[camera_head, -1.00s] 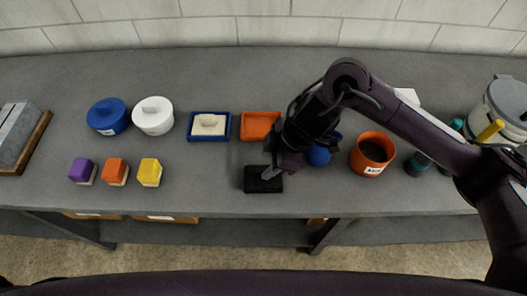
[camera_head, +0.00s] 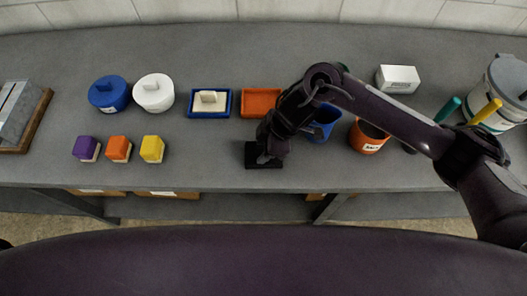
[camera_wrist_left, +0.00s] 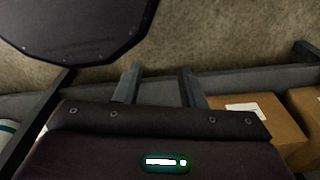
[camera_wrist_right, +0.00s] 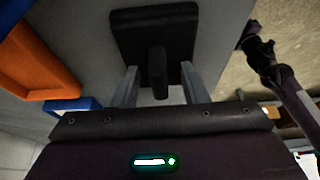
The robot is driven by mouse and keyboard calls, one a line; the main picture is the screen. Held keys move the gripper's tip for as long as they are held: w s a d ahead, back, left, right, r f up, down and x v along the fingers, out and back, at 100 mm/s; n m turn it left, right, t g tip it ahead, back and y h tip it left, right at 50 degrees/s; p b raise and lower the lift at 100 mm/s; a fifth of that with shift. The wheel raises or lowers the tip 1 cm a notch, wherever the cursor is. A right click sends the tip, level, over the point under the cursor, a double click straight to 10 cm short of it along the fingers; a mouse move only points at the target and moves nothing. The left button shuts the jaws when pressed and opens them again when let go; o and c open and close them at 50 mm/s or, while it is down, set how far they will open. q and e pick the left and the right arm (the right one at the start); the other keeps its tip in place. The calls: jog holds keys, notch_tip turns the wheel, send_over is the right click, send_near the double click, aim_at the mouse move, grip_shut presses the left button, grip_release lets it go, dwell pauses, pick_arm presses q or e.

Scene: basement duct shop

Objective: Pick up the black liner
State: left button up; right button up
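The black liner (camera_head: 251,163) lies near the front edge of the grey bench in the head view, partly hidden by my right gripper (camera_head: 266,157). In the right wrist view the liner (camera_wrist_right: 136,32) is a flat black plate with an upright grip tab (camera_wrist_right: 157,75). My right gripper (camera_wrist_right: 160,82) is open, with one finger on each side of the tab and gaps visible on both sides. My left gripper (camera_wrist_left: 157,82) is open and empty in the left wrist view, with floor and the space below the bench behind it.
An orange tray (camera_head: 260,97) and a blue tray (camera_head: 193,104) with a cream piece stand behind and left. A blue container (camera_head: 322,124) and an orange pot (camera_head: 366,142) stand to the right. Several coloured blocks (camera_head: 119,148) and lidded pots (camera_head: 154,96) are further left.

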jog(key=c, duration=0.7)
grip_shut()
pick_arm(q)
jog(key=shift+s+f, duration=0.15)
jog(key=shift+s, duration=1.1)
jog(key=shift+w, duration=0.15)
